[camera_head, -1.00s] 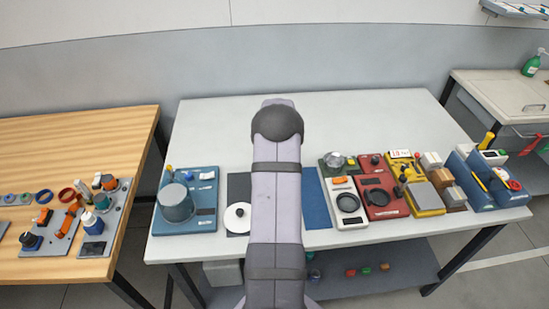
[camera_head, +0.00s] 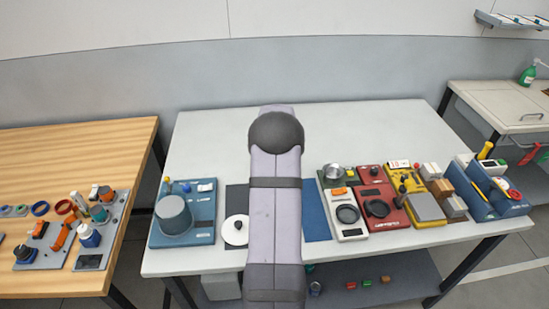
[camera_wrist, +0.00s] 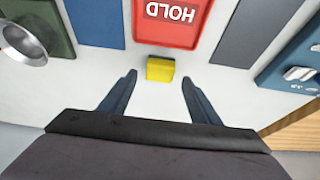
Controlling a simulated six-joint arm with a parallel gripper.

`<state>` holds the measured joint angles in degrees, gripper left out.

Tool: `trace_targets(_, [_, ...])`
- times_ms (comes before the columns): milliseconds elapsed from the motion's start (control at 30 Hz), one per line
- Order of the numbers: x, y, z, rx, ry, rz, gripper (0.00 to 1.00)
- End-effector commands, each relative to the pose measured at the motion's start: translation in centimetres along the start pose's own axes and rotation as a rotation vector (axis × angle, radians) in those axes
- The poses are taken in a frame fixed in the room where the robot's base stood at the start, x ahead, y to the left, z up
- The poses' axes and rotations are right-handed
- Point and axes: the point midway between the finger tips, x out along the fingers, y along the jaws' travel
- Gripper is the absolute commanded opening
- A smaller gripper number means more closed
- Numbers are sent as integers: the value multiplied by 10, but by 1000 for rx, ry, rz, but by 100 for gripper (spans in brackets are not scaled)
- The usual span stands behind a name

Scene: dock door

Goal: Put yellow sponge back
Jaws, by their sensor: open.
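A small yellow sponge (camera_wrist: 160,69) lies on the white table in the wrist view, close to the edge of a red tray (camera_wrist: 170,22) marked HOLD. My gripper (camera_wrist: 159,82) is open, with one dark finger on each side of the sponge and a gap to each. The fingertips reach about level with the sponge; whether they are at its height I cannot tell. In the head view my own arm hides the sponge, the red tray and my gripper.
In the wrist view, a blue mat (camera_wrist: 95,22) and a dark grey mat (camera_wrist: 255,30) flank the red tray. A metal bowl (camera_wrist: 24,42) is at the left. In the head view, several coloured stations crowd the table's right; the back of the white table (camera_head: 360,125) is clear.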

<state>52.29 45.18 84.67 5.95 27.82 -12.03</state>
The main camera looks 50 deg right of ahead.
Motion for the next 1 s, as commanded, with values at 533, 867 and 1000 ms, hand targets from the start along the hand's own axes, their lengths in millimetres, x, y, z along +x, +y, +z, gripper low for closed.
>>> trace_targets(533, [-80, 0, 0, 0, 2, 0, 57])
trace_targets(867, [-90, 0, 0, 1, -1, 0, 57])
trace_targets(1000, [-91, -5, 2, -6, -4, -3, 57])
